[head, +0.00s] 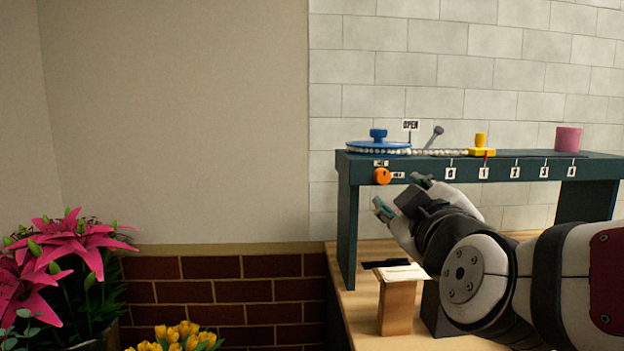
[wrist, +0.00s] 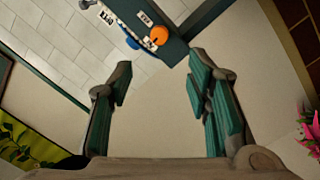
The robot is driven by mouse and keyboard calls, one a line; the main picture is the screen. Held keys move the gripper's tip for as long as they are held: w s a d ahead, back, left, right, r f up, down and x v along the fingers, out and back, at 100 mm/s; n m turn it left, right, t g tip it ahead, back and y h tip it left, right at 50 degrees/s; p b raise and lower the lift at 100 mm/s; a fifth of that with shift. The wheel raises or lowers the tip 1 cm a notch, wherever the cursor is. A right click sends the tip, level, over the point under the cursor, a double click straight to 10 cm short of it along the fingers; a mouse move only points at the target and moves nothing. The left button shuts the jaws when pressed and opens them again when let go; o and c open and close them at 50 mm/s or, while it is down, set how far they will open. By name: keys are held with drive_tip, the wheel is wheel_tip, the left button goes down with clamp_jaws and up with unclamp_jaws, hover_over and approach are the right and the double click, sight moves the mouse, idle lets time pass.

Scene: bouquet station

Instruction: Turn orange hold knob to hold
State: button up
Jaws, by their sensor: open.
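The orange hold knob (head: 382,176) sits on the front face of the dark green raised shelf (head: 430,168), near its left end, with small white labels above and to its right. The knob also shows in the wrist view (wrist: 159,36), beyond and between my fingertips, near the top. My gripper (head: 400,193) is open and empty, just below and to the right of the knob in the head view. Its two green-padded fingers show spread apart in the wrist view (wrist: 160,80). No finger visibly touches the knob. The label lettering is too small to read.
A wooden block (head: 396,305) stands on the bench below. Pink flowers (head: 75,245) and yellow flowers (head: 178,338) are at lower left.

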sight(383, 177)
drive_tip(key=w+p, duration=0.1)
drive_tip(key=w, duration=0.3)
drive_tip(key=w+d+p, duration=0.1)
drive_tip(key=w, duration=0.3)
drive_tip(key=w+p, duration=0.2)
drive_tip(key=w, duration=0.2)
drive_tip(key=shift+w+d, duration=0.15)
drive_tip(key=shift+w, duration=0.15)
clamp_jaws()
